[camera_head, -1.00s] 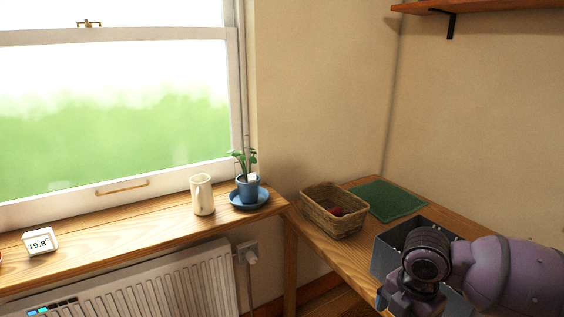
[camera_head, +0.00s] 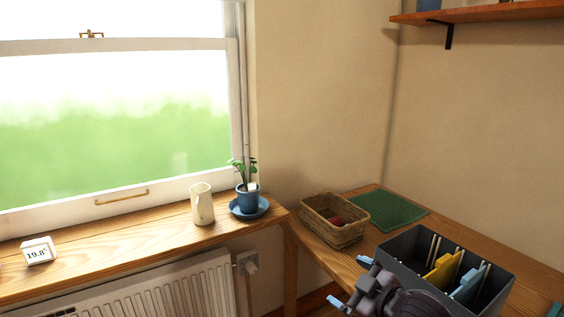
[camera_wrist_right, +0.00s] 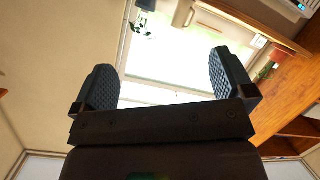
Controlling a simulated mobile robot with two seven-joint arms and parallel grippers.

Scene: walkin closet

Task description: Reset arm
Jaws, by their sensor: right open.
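My right gripper (camera_head: 350,281) is at the lower right of the head view, with its blue-tipped fingers spread and pointing left. It is in front of the table, at the near left side of a dark grey box. In the right wrist view the gripper (camera_wrist_right: 166,82) shows two dark ribbed fingers wide apart with nothing between them. My left gripper is in neither view.
The dark grey box (camera_head: 404,243) holds yellow and blue pieces between dividers. A wicker basket (camera_head: 351,230) with something red inside and a green mat (camera_head: 398,211) are beyond it. A cream jug (camera_head: 202,204) and potted plant (camera_head: 247,198) stand on the windowsill.

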